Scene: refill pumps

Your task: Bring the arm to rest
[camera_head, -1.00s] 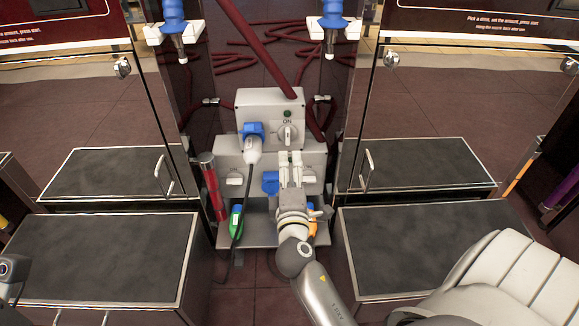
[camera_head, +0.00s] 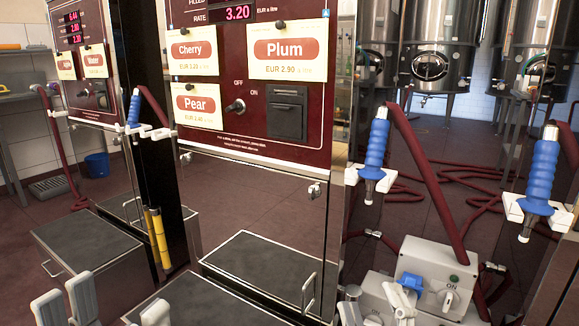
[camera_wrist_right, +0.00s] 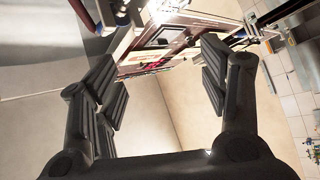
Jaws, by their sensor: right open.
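My right gripper (camera_head: 115,298) shows at the bottom left of the head view, with pale fingers pointing up and spread apart. Its lower part is cut off by the picture's edge. In the right wrist view the dark fingers of the right gripper (camera_wrist_right: 163,82) stand wide apart with nothing between them. Beyond them a pump panel shows at a tilt, not touched. My left gripper is not in view. The grey switch box (camera_head: 428,268), with a blue-capped white plug, stands at the lower right of the head view, well apart from the right gripper.
A dark red pump front (camera_head: 250,110) with price cards stands ahead. A dark-topped step (camera_head: 262,262) lies below it. Blue nozzles (camera_head: 375,150) hang in white holders at the right, with a dark red hose. Yellow tubes (camera_head: 157,238) stand at the left. Steel tanks (camera_head: 437,50) are behind.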

